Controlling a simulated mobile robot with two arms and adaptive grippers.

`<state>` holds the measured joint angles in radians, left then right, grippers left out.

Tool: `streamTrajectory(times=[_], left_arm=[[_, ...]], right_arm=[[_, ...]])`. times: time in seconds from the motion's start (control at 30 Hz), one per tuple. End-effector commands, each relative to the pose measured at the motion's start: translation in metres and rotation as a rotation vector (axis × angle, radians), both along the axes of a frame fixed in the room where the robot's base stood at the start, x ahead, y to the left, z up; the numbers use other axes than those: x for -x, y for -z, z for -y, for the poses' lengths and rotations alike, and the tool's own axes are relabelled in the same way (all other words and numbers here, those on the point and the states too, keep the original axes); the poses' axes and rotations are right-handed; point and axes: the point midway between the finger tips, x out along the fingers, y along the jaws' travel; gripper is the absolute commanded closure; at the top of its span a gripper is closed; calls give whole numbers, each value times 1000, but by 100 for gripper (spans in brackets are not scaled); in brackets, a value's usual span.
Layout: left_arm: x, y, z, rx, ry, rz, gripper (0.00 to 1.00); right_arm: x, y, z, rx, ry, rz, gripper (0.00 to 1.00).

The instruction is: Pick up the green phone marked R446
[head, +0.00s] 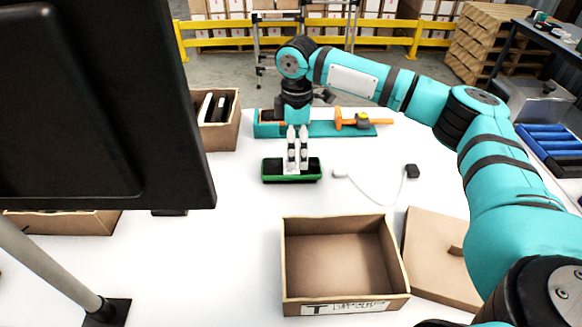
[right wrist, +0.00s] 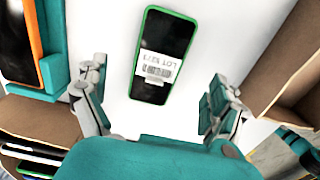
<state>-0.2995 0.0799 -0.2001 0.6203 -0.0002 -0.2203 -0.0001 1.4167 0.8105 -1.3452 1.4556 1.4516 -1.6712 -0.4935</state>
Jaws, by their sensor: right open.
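A dark phone with a green edge lies on the white table in the head view (head: 310,174). It also shows in the right wrist view (right wrist: 172,40), with a white label reading roughly "LOT" and a blurred number; I cannot read R446 on it. My right gripper (head: 292,166) is above the phone in the head view and hides its middle. In the right wrist view my right gripper (right wrist: 154,98) is open, with its fingers apart on either side of the phone and clear of it. My left gripper is not in view.
An empty open carton (head: 345,256) stands in front of the phone. Left behind is a carton (head: 222,136) holding dark and white items. A teal tray (head: 350,129) with an orange tool lies behind. A white cable (head: 372,197) lies right. A dark screen (head: 100,100) blocks the left.

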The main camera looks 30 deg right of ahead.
Motion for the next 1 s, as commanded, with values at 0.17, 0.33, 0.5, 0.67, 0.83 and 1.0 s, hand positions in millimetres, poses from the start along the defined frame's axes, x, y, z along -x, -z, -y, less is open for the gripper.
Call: streamTrajectory(times=[0.17,0.33,0.5,0.67,0.83,1.0], left_arm=[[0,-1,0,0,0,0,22],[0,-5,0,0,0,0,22],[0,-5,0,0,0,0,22],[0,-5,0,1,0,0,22],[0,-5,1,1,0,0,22],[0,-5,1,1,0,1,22]], right_arm=[[-1,11,-1,0,0,-1,4],[-4,36,-6,2,-1,-3,4],[-4,54,-5,0,0,0,4],[-4,57,-6,0,0,1,4],[-4,57,-6,-1,-1,0,13],[-4,57,-6,0,-1,0,35]])
